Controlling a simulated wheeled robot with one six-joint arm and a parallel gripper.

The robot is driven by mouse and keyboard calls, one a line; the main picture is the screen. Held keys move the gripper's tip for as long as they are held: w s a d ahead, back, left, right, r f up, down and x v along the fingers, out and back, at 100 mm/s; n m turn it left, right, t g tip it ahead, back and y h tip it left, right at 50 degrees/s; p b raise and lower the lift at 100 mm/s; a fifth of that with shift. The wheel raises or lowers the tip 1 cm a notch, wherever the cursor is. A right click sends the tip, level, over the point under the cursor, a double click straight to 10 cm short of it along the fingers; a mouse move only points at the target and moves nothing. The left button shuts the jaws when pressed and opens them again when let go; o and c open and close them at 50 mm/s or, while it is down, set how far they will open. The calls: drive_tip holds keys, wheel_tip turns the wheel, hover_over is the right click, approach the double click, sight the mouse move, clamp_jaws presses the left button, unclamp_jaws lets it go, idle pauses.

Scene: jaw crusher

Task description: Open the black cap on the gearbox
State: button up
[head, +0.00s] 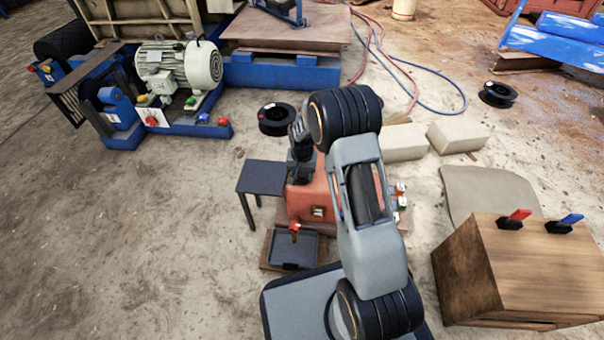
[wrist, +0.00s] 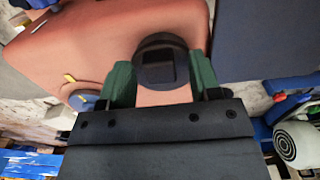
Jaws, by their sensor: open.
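The red gearbox (head: 298,203) stands on the ground in front of me, partly hidden behind my arm. In the wrist view the gearbox (wrist: 75,40) fills the upper left and middle. The black cap (wrist: 162,62) is round with a raised square middle. My gripper (wrist: 158,84) is open, its green fingers one on each side of the cap. I cannot tell whether the fingers touch the cap. In the head view my gripper (head: 301,166) is low over the gearbox top, and the cap is hidden there.
A small dark table (head: 262,178) stands left of the gearbox. A dark tray (head: 308,249) lies in front of it. A wooden box (head: 520,275) with red and blue handles is at right. Pale blocks (head: 458,136) lie behind. The ground at left is clear.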

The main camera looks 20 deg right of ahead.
clamp_jaws()
idle(0.5)
drive_tip(key=shift+r, duration=0.1)
